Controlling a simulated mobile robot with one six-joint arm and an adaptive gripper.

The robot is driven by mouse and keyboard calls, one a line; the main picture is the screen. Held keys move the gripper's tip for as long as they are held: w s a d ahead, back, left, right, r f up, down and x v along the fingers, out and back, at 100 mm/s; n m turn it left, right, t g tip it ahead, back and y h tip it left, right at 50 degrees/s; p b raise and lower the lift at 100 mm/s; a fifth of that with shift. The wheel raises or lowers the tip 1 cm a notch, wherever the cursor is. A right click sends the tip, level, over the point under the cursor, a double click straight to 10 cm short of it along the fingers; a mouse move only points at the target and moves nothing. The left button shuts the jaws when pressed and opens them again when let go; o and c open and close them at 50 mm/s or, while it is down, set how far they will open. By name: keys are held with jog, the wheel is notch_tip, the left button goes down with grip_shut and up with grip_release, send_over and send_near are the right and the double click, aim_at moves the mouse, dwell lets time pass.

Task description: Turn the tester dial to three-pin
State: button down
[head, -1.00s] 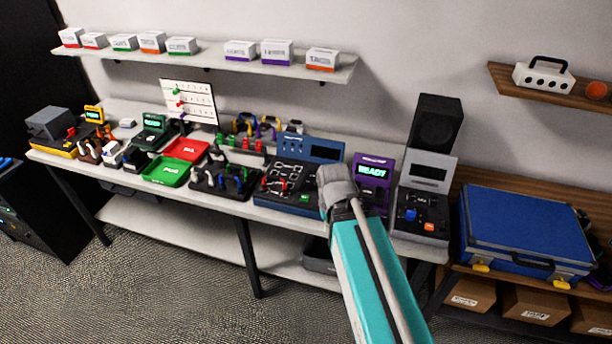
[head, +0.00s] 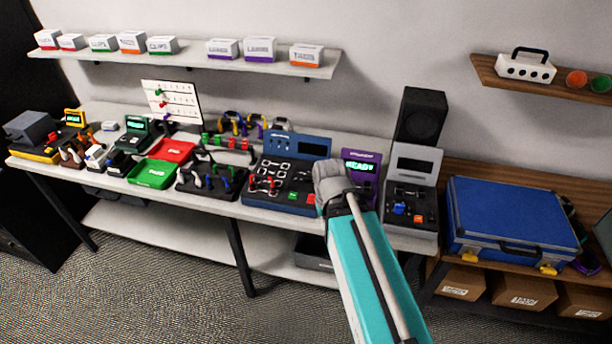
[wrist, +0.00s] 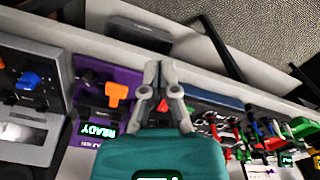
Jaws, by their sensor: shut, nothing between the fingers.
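A blue console (head: 302,148) with a dark screen, sockets, and red and green buttons stands on the bench. A purple machine (head: 365,165) reading READY stands to its right; the wrist view shows an orange knob (wrist: 117,93) on it. A grey machine (head: 413,168) farther right carries a blue knob, also in the wrist view (wrist: 28,80). I cannot tell which is the tester or read any dial setting. My gripper (wrist: 160,70) is shut and empty, above the bench beside the purple machine. In the head view my wrist hides its fingers and part of the consoles.
Green (head: 152,173) and red (head: 172,150) trays and a cable rack (head: 211,183) stand to the left. A black speaker (head: 420,115) stands behind the grey machine. A blue case (head: 512,215) lies on the right-hand bench. A shelf of boxes hangs above.

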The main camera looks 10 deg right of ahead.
jog(key=c, duration=1)
grip_release()
jog(key=shift+w, duration=0.25)
jog(key=o, duration=0.8)
jog(key=shift+n, duration=0.7)
jog(key=w, duration=0.5)
jog(key=w+r+p, duration=0.1)
jog(key=w, duration=0.1)
jog(key=shift+w+d+r, duration=0.1)
jog(key=shift+w, duration=0.3)
notch_tip(320, 180, up, 3)
jog(key=n+p, duration=0.3)
jog(key=n, duration=0.2)
send_over(307, 174)
jog(key=shift+w+d+y, duration=0.3)
jog(key=shift+w+d, duration=0.05)
jog(key=shift+f, duration=0.25)
jog(key=f+b, duration=1.3)
jog(key=shift+s+a+f+b, duration=0.25)
jog(key=shift+a+b, duration=0.15)
jog(key=c, duration=1.2)
